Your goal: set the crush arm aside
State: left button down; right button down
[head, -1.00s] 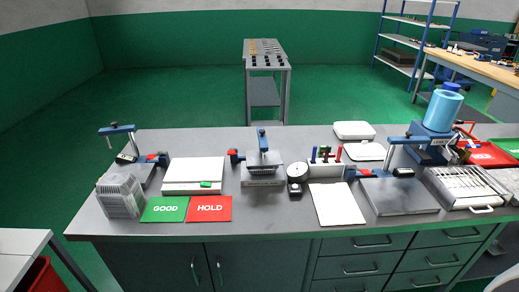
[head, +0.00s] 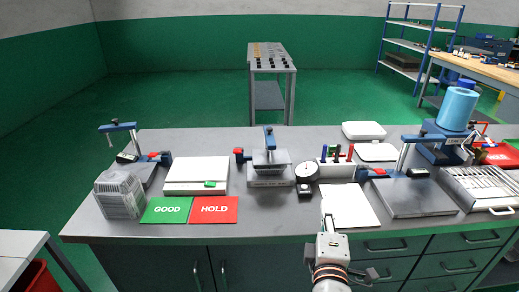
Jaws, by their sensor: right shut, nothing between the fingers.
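Three bench fixtures carry blue arms, and I cannot tell for sure which is the crush arm. The middle fixture's blue arm (head: 269,139) stands over a foil tray (head: 270,163) on a small grey base. The left fixture's blue arm (head: 118,127) stands raised on its post. My right gripper (head: 327,222) is shut and empty, at the bench's front edge by the white sheet (head: 349,204), apart from all three arms. My left gripper is out of view.
A round gauge (head: 306,172) and a holder with coloured pens (head: 337,168) stand right of the middle fixture. Free bench shows between the HOLD card and the white sheet.

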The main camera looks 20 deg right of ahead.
aim_at(271, 144)
jog(key=i+j, duration=0.75)
jog(key=i, duration=0.05)
